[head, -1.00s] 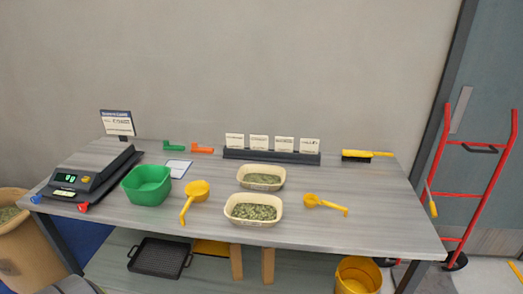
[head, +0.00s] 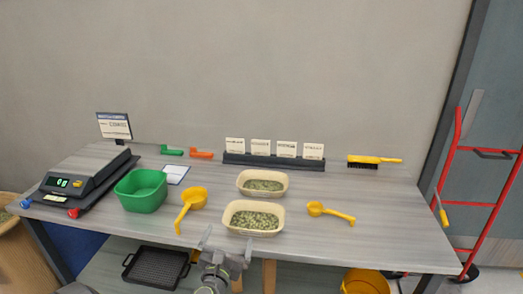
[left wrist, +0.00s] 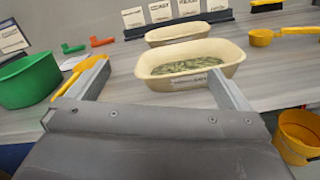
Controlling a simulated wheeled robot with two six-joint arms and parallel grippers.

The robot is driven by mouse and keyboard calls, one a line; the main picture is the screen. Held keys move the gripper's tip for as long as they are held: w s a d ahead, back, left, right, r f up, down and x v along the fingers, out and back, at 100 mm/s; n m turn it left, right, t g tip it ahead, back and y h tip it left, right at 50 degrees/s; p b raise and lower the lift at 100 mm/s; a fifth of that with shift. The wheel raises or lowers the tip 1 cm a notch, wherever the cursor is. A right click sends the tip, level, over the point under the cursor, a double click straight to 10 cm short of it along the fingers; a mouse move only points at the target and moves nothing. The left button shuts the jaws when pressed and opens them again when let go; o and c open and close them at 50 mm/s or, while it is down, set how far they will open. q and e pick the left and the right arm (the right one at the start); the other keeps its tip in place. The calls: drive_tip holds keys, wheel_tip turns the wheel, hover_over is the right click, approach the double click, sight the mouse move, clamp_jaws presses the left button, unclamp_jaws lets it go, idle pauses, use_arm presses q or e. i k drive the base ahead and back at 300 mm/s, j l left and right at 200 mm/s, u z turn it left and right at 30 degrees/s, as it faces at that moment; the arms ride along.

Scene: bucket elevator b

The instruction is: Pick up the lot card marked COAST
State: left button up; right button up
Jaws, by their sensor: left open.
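Several white lot cards stand upright in a dark rack at the back of the table; from left to right they are the first card (head: 235,145), second card (head: 260,147), third card (head: 286,149) and fourth card (head: 313,151). Their print is too small to tell surely which reads COAST. They also show at the top of the left wrist view, the second card (left wrist: 160,11) among them. My left gripper (head: 227,242) is open and empty at the table's front edge, in front of the near tray and well short of the rack. My right gripper is not in view.
Two cream trays of green flakes, near (head: 233,226) and far (head: 243,190), stand between my left gripper and the rack (head: 272,161). Yellow scoops (head: 193,198) (head: 316,209) flank them. A green tub (head: 141,190) and scale (head: 75,185) stand left; a yellow brush (head: 373,160) lies right.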

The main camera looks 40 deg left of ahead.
sight(258, 147)
drive_tip(key=i+j, duration=0.95)
drive_tip(key=i, duration=0.2)
